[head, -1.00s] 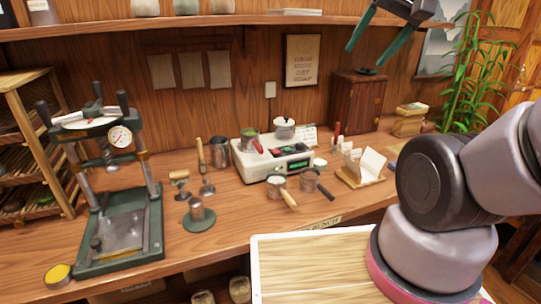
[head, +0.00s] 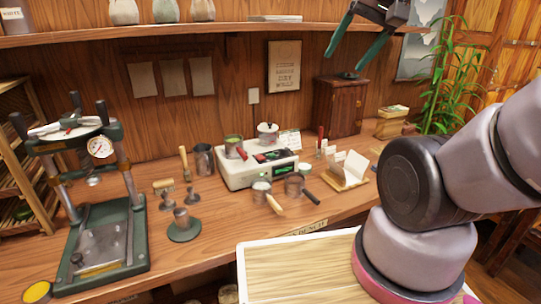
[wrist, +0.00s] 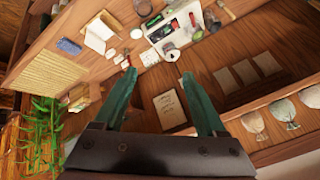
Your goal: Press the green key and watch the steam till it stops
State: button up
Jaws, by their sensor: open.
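A white steamer box (head: 236,178) stands on the bench with a dark panel on its top; it also shows in the wrist view (wrist: 170,42). A green patch (head: 294,167) shows on the panel, but I cannot tell whether it is the green key. A cup (head: 233,146) and a lidded pot (head: 268,134) sit on the box. I see no steam. My gripper (head: 343,62) is open and empty, up high to the right of the box and apart from it. Its two green fingers also show in the wrist view (wrist: 160,75).
A green press with a gauge (head: 100,148) stands at the left. Two handled pans (head: 294,185) sit in front of the box. A notice card (head: 350,172), a wooden cabinet (head: 340,106) and a plant (head: 455,90) are to the right. A shelf (head: 200,32) runs above.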

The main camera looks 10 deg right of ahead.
grip_shut()
dwell(1.8)
